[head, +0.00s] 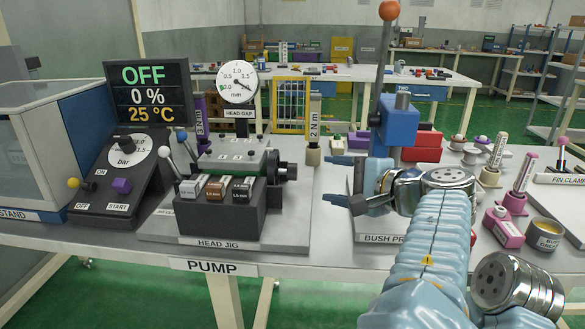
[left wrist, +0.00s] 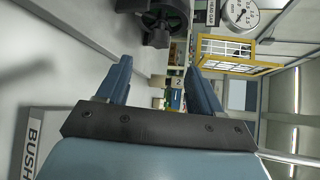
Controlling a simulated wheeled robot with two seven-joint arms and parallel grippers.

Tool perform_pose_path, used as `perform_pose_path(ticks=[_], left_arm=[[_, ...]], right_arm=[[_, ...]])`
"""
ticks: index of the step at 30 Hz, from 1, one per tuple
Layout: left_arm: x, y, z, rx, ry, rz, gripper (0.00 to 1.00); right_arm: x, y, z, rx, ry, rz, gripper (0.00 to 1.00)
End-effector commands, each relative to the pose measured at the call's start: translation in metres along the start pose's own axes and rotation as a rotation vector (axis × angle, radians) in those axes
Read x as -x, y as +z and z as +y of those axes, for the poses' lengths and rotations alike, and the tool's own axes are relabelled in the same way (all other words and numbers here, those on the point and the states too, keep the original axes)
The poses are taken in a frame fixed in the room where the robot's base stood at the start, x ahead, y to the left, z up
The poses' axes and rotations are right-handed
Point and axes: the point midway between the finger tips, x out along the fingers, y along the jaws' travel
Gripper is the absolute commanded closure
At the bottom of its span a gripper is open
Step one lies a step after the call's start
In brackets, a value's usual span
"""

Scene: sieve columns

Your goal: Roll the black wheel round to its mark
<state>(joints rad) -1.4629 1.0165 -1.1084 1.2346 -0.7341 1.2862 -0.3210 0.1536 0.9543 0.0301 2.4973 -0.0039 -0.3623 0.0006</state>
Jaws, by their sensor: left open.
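The black wheel (head: 285,171) sits on the right end of the head jig (head: 232,165), on a short shaft. It shows near the top of the left wrist view (left wrist: 164,18), dark and round, with its face partly cut off. I cannot make out its mark. My left gripper (head: 328,181) is open and empty, its two blue fingers pointing left towards the wheel with a gap between. In the left wrist view the open fingers (left wrist: 158,82) have nothing between them, and the wheel lies beyond and above them. My right gripper is not in view.
The bush press (head: 397,120) stands behind my left gripper. A small beige stand with a 2 Nm label (head: 314,130) is behind the wheel. The head gap dial (head: 238,82) and a display (head: 148,93) stand left. A grease tin (head: 545,234) and small parts lie right.

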Motion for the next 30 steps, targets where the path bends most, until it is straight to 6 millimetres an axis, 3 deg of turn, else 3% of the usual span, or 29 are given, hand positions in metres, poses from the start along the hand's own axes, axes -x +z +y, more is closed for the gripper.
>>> perform_pose_path(ticks=[15,21,30], left_arm=[[-0.109,0.002,0.0,-0.001,0.002,-0.004,0.34],[-0.126,0.001,0.001,-0.001,0.001,-0.001,0.34],[-0.129,0.001,0.001,-0.001,0.001,-0.001,0.34]], right_arm=[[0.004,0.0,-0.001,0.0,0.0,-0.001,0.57],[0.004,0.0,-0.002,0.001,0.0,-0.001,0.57],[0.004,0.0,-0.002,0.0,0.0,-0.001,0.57]])
